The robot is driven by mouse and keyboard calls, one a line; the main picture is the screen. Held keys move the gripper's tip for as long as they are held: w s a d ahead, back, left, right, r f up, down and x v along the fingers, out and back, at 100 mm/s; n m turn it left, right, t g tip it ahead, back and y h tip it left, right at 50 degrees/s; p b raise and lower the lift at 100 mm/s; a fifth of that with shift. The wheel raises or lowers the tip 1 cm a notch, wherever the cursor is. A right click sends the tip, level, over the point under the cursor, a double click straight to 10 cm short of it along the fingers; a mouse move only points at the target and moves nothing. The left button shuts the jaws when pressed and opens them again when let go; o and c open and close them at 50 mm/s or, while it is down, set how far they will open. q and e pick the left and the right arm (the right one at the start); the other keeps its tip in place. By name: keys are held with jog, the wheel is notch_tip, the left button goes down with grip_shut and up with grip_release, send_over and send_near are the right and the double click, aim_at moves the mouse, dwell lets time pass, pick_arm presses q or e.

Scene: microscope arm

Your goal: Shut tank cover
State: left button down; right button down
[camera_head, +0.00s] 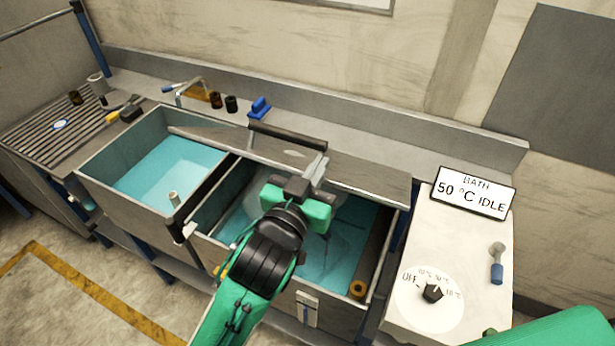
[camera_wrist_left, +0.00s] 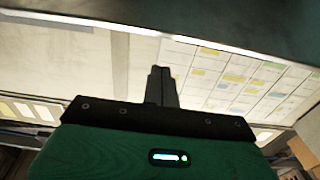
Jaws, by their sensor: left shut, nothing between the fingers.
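The tank cover (camera_head: 370,178) is a long grey panel along the back of the tank, with a black handle bar (camera_head: 288,136) on it. The tank (camera_head: 222,240) shows open in front of it, with blue-green liquid (camera_head: 350,225) visible. My left gripper (camera_head: 318,172) is over the tank, close to the cover's front edge below the handle; I cannot tell if they touch. It is shut and empty, and its closed fingers show in the left wrist view (camera_wrist_left: 161,85) below a dark slab (camera_wrist_left: 200,15). My right gripper is out of view.
A second open basin (camera_head: 150,180) adjoins on the left. At right stands a control box (camera_head: 415,255) with a dial (camera_head: 432,293) and a sign reading "BATH 50 °C IDLE" (camera_head: 474,193). Small bottles (camera_head: 216,100) and a blue object (camera_head: 260,107) stand on the back ledge.

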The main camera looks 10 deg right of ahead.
pick_arm(q)
jog(key=x, duration=0.2)
jog(key=p+x, duration=0.1)
jog(key=shift+w+d+r, duration=0.1)
jog(key=shift+w+r, duration=0.05)
jog(key=shift+r, duration=0.1)
jog(key=shift+s+a+f+p, duration=0.25)
jog(key=shift+s+f, duration=0.1)
jog(key=shift+f, duration=0.2)
jog(key=shift+s+a+f+p, duration=0.15)
jog(key=shift+s+a+f, duration=0.2)
jog(key=shift+f, duration=0.25)
jog(key=shift+s+a+f, duration=0.2)
jog(key=shift+s+f, duration=0.25)
jog(key=shift+f, duration=0.25)
